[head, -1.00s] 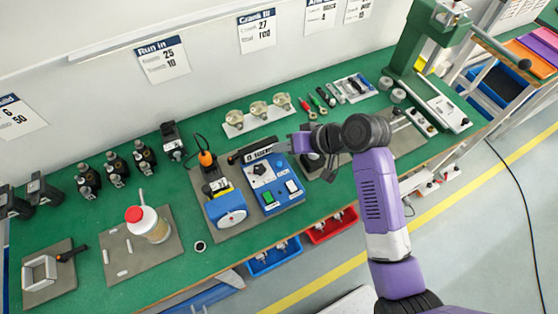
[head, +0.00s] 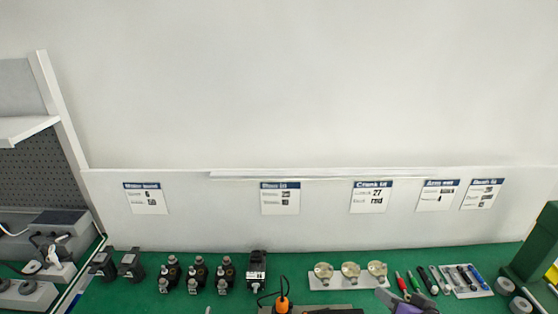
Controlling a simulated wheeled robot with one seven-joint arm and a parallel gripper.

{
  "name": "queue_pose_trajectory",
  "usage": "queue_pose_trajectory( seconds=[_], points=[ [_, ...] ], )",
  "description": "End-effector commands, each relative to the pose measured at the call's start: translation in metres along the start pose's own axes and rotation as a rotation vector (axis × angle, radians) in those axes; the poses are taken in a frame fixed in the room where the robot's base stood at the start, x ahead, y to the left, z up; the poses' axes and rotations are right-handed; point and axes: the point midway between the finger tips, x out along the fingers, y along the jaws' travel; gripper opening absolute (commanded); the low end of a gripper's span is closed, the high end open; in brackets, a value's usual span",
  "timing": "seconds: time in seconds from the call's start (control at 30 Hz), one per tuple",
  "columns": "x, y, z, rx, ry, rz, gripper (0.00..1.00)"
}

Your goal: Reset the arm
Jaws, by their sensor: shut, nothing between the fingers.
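My gripper (head: 405,301) shows only in part at the bottom edge of the head view, to the right of the middle. It is purple and dark grey, and it is shut with nothing held. It is in front of the white holder (head: 338,283) with three round pale metal parts. The rest of my arm is below the frame and hidden.
The green bench (head: 140,295) runs along the bottom. Several black devices (head: 197,275) stand at its left half. Hand tools (head: 420,282) and a white tool tray (head: 460,281) lie at the right, beside a green machine (head: 535,250). The white wall (head: 300,110) above is clear, with paper signs (head: 280,198) low on it.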

Motion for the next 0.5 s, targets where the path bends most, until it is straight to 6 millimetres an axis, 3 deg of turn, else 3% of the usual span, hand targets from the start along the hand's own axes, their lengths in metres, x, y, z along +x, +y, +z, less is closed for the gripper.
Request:
queue_pose_trajectory(
  seconds=[0.27,0.5],
  points=[
    [-0.054,0.017,0.021,-0.083,0.290,0.125,0.00],
    [-0.128,0.007,0.062,-0.194,0.455,0.182,0.00]
  ],
)
